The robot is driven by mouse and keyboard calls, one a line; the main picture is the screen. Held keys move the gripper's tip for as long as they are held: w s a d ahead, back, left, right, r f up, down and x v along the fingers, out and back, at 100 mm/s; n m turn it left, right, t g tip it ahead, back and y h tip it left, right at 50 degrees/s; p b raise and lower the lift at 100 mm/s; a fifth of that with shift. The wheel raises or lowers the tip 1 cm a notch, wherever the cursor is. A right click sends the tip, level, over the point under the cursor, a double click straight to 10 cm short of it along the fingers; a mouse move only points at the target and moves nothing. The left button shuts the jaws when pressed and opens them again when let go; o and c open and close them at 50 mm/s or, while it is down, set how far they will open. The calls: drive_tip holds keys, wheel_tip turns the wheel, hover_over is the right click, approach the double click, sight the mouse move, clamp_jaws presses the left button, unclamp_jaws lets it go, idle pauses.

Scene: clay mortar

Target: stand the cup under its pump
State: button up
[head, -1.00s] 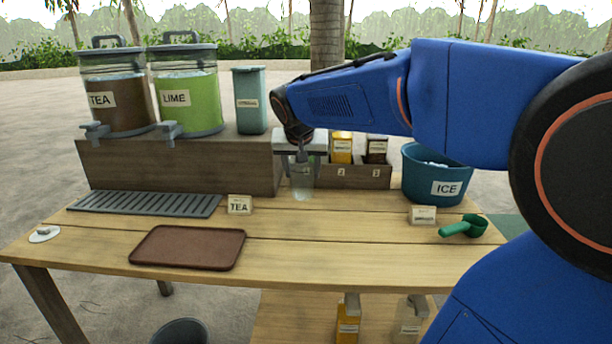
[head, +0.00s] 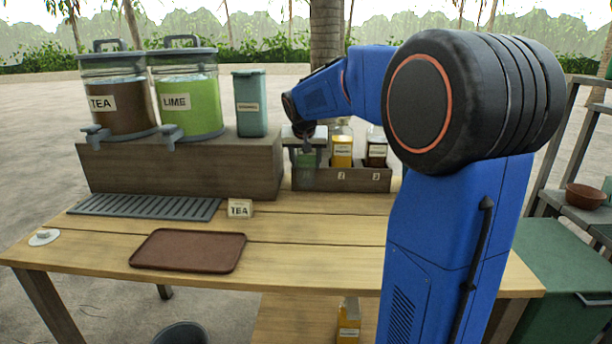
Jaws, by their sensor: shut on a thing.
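My gripper (head: 305,148) is in the head view at the left end of a wooden bottle rack (head: 345,181). It points down and is shut on the clear cup (head: 308,160), which is small and hard to make out against something green behind it. The rack holds a yellow bottle (head: 342,150) above the number 2 and a dark brown bottle (head: 376,152) above the number 3. The leftmost place is largely hidden by my gripper. The pump tops are too small or hidden to tell apart. I cannot tell whether the cup touches the rack.
Tea (head: 117,98) and lime (head: 189,97) dispensers and a teal canister (head: 250,104) stand on a wooden riser (head: 185,168). A drip grate (head: 145,206), brown tray (head: 188,250) and TEA card (head: 240,208) lie in front. My arm hides the table's right side.

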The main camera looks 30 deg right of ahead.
sight(306, 175)
drive_tip(key=shift+w+d+f, duration=0.1)
drive_tip(key=shift+w+f, duration=0.05)
drive_tip(key=shift+f, duration=2.3)
drive_tip(key=shift+f, duration=0.15)
drive_tip(key=o, duration=1)
drive_tip(key=shift+o, duration=0.2)
drive_tip(key=v, duration=1.2)
